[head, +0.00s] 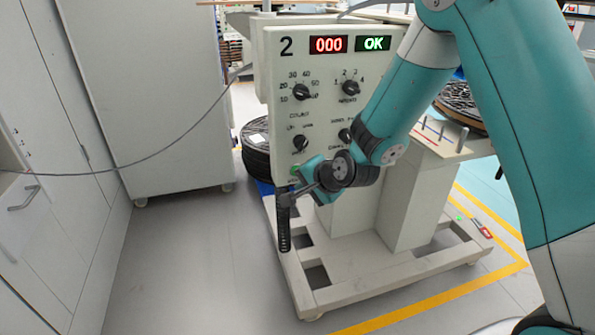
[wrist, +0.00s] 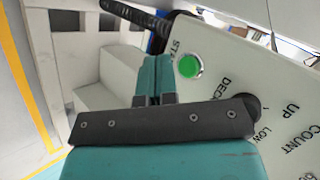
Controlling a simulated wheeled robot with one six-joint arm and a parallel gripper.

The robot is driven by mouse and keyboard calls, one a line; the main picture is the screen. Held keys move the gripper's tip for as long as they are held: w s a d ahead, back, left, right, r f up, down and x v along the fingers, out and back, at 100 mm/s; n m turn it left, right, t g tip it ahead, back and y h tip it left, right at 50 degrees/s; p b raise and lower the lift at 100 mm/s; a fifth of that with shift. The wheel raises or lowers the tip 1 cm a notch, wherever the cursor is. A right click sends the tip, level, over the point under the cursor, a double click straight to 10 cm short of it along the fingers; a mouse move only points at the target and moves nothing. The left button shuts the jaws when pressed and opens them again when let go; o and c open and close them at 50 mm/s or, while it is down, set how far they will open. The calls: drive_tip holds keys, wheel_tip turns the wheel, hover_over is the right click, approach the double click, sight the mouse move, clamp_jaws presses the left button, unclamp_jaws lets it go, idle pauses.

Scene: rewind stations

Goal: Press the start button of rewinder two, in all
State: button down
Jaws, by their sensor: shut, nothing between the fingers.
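Rewinder two is a pale machine with an upright control panel (head: 277,80) marked 2, with a red 000 and a green OK display. The green start button (wrist: 188,66) sits in a light ring near the panel's lower edge, beside a partly hidden label. In the head view a bit of green shows beside my gripper. My gripper (wrist: 153,62) is shut and empty; its teal fingertips lie just left of the button in the wrist view, not over its face. It also shows in front of the lower panel in the head view. Any gap to the panel is unclear.
Several black knobs (head: 302,92) stand out from the panel. A black ribbed piece (head: 284,222) hangs by its lower edge. The wheeled base frame (head: 400,268) stands on grey floor with yellow lines. White cabinets stand at left, with a thin cable crossing in front; floor between is free.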

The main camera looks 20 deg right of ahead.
drive_tip(key=shift+w, duration=1.15)
drive_tip(key=shift+w, duration=0.15)
idle(1.1)
drive_tip(key=shift+w, duration=0.25)
